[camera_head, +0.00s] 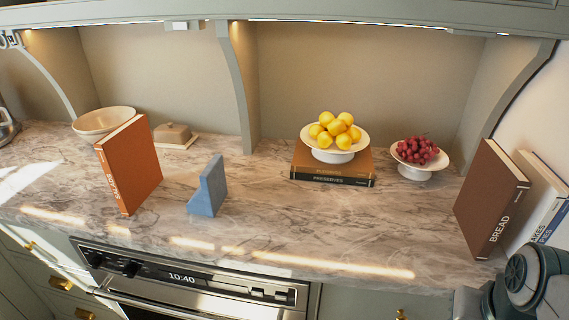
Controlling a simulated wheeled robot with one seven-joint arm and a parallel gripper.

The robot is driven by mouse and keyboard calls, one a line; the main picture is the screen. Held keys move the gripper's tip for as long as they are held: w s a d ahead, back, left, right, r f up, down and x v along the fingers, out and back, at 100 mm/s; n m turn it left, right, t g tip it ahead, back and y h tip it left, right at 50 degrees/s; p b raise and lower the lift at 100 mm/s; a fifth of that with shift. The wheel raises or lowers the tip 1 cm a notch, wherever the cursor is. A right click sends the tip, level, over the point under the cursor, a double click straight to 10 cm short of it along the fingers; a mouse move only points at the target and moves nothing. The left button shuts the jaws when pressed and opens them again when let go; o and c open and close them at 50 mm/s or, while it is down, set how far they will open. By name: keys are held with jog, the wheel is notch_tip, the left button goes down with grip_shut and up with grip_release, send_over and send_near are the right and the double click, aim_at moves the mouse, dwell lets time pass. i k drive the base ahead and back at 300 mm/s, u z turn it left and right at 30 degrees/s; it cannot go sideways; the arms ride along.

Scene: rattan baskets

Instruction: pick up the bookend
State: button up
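The bookend (209,189) is a blue, stepped, roughly triangular block. It stands upright on the marble counter, left of the middle, a little to the right of an upright orange book (130,165) and apart from it. Nothing covers it. Part of my arm shows at the lower right corner, far from the bookend. My gripper's fingers do not show.
On the marble counter (255,215), a white stand of lemons (334,132) sits on books (330,166). A bowl of grapes (416,152), a brown book (490,198), a bowl (103,122) and a butter dish (173,135) stand around. Counter around the bookend's right is clear. Cabinets overhang above.

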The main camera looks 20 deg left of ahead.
aim_at(207, 200)
jog(key=k, duration=0.6)
jog(key=u, duration=1.45)
jog(key=i, duration=0.5)
jog(key=u, duration=0.85)
jog(key=i, duration=0.85)
jog(key=z, duration=2.3)
